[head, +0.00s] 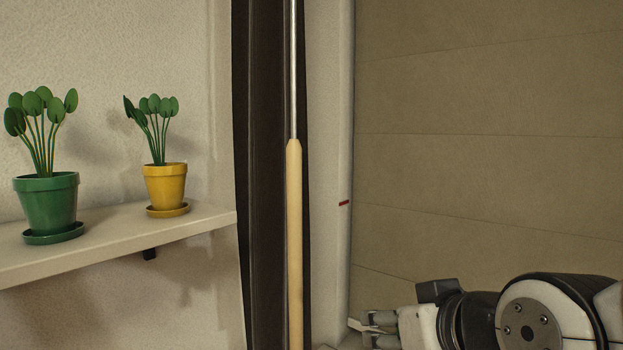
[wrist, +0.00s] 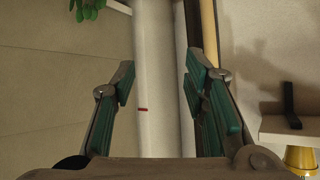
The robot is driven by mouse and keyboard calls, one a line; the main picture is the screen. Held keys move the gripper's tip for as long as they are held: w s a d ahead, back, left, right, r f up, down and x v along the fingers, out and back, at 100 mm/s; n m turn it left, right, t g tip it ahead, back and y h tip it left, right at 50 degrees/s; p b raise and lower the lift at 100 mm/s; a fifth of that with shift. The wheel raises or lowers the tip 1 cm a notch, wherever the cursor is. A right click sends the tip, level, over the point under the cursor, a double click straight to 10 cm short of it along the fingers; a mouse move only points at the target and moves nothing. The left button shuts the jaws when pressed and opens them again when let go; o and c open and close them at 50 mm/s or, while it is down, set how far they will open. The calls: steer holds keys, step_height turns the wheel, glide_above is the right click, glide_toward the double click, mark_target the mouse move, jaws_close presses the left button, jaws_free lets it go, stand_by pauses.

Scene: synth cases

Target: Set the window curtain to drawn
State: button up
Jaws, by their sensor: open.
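The window curtain appears to be the narrow dark brown vertical band (head: 262,150) left of centre in the head view, gathered into a strip. In front of it hangs a wand with a thin metal rod (head: 294,70) and a long pale wooden handle (head: 295,240), whose lower end is out of frame. My gripper (head: 368,328) is low in the head view, right of the handle and apart from it. In the wrist view my gripper (wrist: 159,78) is open, with teal-padded fingers and nothing held. A tan strip, likely the handle (wrist: 208,35), shows beyond the right finger there.
A white post (head: 330,150) with a red mark stands right of the curtain; it shows between my fingers in the wrist view (wrist: 157,60). A shelf (head: 110,245) at left bears green (head: 48,205) and yellow (head: 165,185) plant pots. A beige panelled surface (head: 480,170) fills the right.

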steer(key=a+r+t+y+p, duration=0.1)
steer(key=a+r+t+p, duration=0.15)
steer(key=a+r, duration=0.3)
steer(key=n+t+y+p, duration=0.1)
steer(key=t+p, duration=0.2)
steer(key=t, duration=0.1)
glide_toward(296, 203)
steer(key=shift+y, duration=0.3)
steer(key=x, duration=1.1)
steer(key=shift+w+d+f, duration=0.1)
steer(key=shift+w, duration=0.05)
steer(key=shift+c, duration=0.3)
jaws_close()
